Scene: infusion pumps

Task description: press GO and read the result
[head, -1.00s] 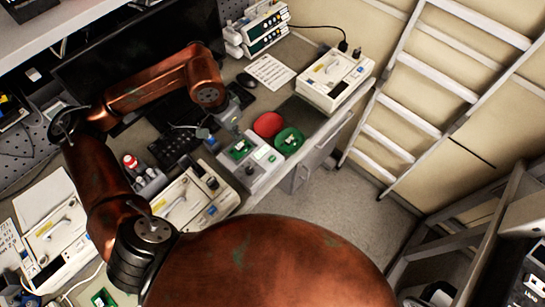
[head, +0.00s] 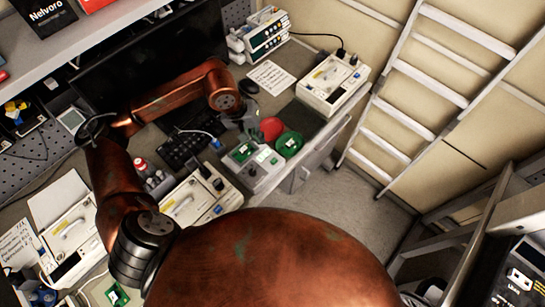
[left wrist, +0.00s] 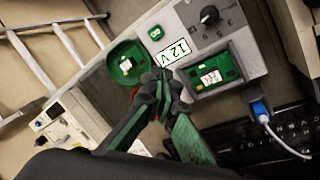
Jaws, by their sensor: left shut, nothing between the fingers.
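The grey test box (head: 262,181) stands at the desk's right edge; its top also shows in the left wrist view (left wrist: 236,46). It carries a dark knob (left wrist: 209,15), a green circuit board (left wrist: 213,76) with a white label, a small green button-like part (left wrist: 155,33) and a white display that seems to read "12 V" (left wrist: 174,52). My left gripper (left wrist: 162,78) is shut and empty, its tips over or close to the box's edge beside the display. Contact cannot be told. My right gripper is not in view.
A green dish (head: 289,145) holding a small board and a red dish (head: 271,128) sit beside the box. A white pump (head: 333,84) stands behind; another pump (head: 187,204) is at the front left. A keyboard (head: 184,150) lies left. A ladder (head: 430,85) leans at right.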

